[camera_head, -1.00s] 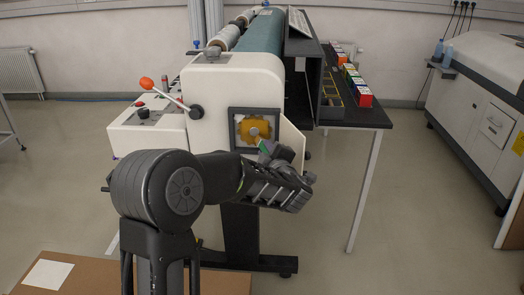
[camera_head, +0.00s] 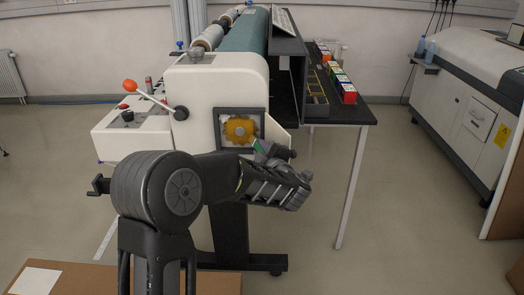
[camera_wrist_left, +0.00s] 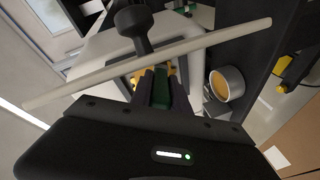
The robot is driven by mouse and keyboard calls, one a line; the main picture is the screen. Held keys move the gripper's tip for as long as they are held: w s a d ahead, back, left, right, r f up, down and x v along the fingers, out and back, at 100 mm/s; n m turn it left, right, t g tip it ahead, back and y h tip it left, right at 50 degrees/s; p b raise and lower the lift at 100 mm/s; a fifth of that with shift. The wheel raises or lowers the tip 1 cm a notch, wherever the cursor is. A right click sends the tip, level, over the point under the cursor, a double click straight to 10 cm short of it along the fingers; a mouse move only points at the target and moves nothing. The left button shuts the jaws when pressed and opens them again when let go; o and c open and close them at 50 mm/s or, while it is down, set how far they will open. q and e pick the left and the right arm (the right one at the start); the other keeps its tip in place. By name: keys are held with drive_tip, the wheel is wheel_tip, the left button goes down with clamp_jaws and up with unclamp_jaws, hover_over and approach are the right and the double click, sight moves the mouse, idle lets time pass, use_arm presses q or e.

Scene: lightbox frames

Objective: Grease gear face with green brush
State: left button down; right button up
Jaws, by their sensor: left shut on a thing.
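The orange-yellow gear (camera_head: 240,129) sits in a dark square opening (camera_head: 219,130) on the end of the white machine (camera_head: 200,95). My left gripper (camera_head: 264,154) is just below and right of the gear. It is shut on the green brush (camera_head: 256,145), whose tip points up and left toward the gear's lower right edge. I cannot tell whether it touches. In the left wrist view the green brush (camera_wrist_left: 160,90) stands between the fingers, with a little of the gear (camera_wrist_left: 170,76) behind it. My right gripper is out of view.
A grey cup (camera_wrist_left: 222,84) with orange-yellow contents is beside the gripper in the left wrist view. A pale bar (camera_wrist_left: 215,39) crosses that view. A lever with an orange knob (camera_head: 130,86) stands left of the opening. A dark table (camera_head: 350,112) is at right.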

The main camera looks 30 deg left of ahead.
use_arm(q)
drive_tip(key=shift+s+a+r+b, duration=0.15)
drive_tip(key=shift+s+a, duration=0.2)
drive_tip(key=shift+a, duration=0.25)
drive_tip(key=shift+s+a+f+b, duration=0.1)
drive_tip(key=shift+s+a, duration=0.2)
drive_tip(key=shift+a, duration=0.35)
drive_tip(key=shift+s+a+r+b, duration=0.15)
drive_tip(key=shift+s+a, duration=0.2)
drive_tip(key=shift+a, duration=0.25)
drive_tip(key=shift+f, duration=0.1)
drive_tip(key=s+a, duration=0.1)
drive_tip(key=s+a+b, duration=0.1)
drive_tip(key=a, duration=0.1)
drive_tip(key=shift+a, duration=0.3)
drive_tip(key=shift+s+d+f, duration=0.1)
drive_tip(key=shift+s, duration=0.05)
drive_tip(key=shift+s+d, duration=0.5)
drive_tip(key=shift+s, duration=0.35)
drive_tip(key=shift+s+d, duration=0.45)
drive_tip(key=shift+s, duration=0.35)
drive_tip(key=shift+s+d, duration=0.5)
drive_tip(key=shift+s, duration=0.35)
